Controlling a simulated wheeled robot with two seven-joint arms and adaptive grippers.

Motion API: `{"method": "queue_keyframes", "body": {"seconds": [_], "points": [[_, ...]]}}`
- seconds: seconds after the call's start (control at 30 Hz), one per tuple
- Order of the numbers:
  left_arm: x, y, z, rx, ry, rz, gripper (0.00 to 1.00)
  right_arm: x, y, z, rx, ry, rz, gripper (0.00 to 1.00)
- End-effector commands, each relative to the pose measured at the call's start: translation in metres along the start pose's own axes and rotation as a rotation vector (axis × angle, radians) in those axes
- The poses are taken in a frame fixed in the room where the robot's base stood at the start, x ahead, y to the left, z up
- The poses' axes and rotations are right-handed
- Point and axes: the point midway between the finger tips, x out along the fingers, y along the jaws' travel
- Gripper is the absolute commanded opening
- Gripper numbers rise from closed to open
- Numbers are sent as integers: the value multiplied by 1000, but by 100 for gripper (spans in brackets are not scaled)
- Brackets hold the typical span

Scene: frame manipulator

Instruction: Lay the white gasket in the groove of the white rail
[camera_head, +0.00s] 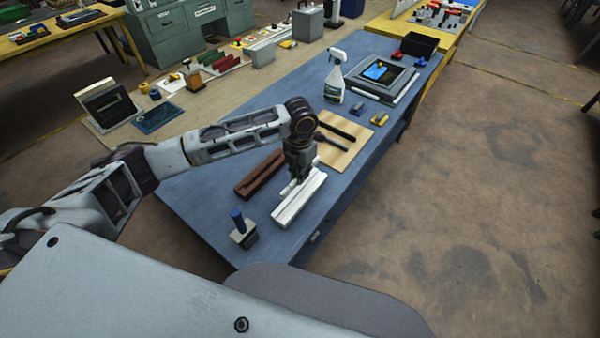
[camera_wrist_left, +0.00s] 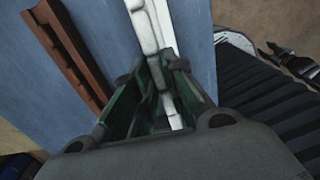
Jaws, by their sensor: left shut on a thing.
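The white rail (camera_head: 291,211) lies on the blue table, running away from me. It also shows in the left wrist view (camera_wrist_left: 164,20). The white gasket (camera_head: 287,188) is a short pale strip at the left side of the rail, under my left gripper (camera_head: 297,181). My left gripper is shut on it, pointing down. In the left wrist view, the gripper's green-sided fingers (camera_wrist_left: 156,78) are over the white parts. Gasket and rail blend together there, so I cannot tell whether the gasket touches the groove.
A brown rail (camera_head: 259,174) lies left of the white one. A block with a blue knob (camera_head: 241,229) stands nearer. A wooden board with dark tools (camera_head: 342,140), a spray bottle (camera_head: 335,77) and small blue and yellow parts stand beyond. The table's right edge is close.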

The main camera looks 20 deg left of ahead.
Motion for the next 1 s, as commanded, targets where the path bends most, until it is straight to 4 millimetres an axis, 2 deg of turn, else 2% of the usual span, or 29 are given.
{"method": "queue_keyframes", "body": {"seconds": [0.37, 0.7, 1.0], "points": [[4, 0, 0, -1, 0, 0, 0, 2, 3, 1, -1, -1, 3, 40], [22, 0, 0, -1, 1, 0, 0, 12, 5, 2, -2, -1, 5, 40], [38, 0, 0, -1, 0, 0, 0, 30, 4, 4, -2, -1, 5, 40]]}}
